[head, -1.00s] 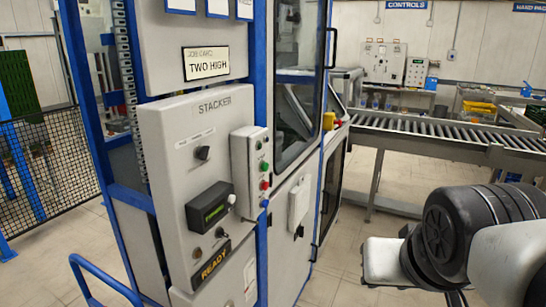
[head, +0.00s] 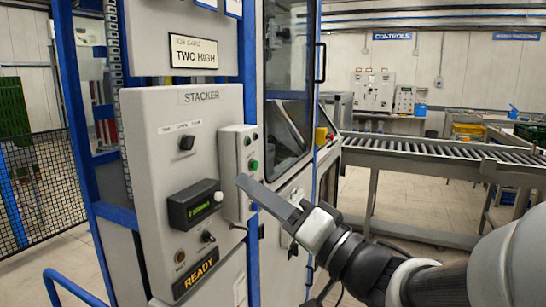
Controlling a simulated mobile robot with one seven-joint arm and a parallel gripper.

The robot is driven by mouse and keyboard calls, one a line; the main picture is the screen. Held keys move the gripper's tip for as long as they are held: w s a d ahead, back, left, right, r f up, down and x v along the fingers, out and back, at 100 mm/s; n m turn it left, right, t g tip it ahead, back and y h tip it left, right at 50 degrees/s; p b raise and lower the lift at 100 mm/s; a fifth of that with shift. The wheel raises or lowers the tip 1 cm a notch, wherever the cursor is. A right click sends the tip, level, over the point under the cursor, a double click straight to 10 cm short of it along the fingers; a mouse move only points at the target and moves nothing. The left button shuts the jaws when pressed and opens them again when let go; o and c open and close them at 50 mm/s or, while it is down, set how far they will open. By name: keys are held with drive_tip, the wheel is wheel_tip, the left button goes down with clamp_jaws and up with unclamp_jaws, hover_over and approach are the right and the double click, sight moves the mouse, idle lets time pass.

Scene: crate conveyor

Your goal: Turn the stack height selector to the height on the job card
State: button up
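The job card (head: 194,53) above the stacker panel (head: 160,110) reads TWO HIGH. A black rotary knob (head: 187,143) sits on the upper panel below a row of small labels; it looks like the stack height selector. The labels and its exact pointing direction are too small to read. Below it, a black display box (head: 194,204) shows small green text, with a white knob (head: 218,196) at its right. My gripper (head: 243,183) is in front of the panel's right side, pointing left, apart from the black knob. It is seen side-on, so its opening is unclear.
A button box (head: 239,165) with green buttons juts from the panel's right, close behind my gripper. A READY sign (head: 195,274) is lit below. A blue rail (head: 72,287) stands at lower left. A roller conveyor (head: 430,150) runs at the right.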

drive_tip(key=p, duration=0.6)
approach(192, 144)
drive_tip(key=x, duration=0.8)
drive_tip(key=shift+f, duration=0.1)
drive_tip(key=c, duration=0.6)
clamp_jaws()
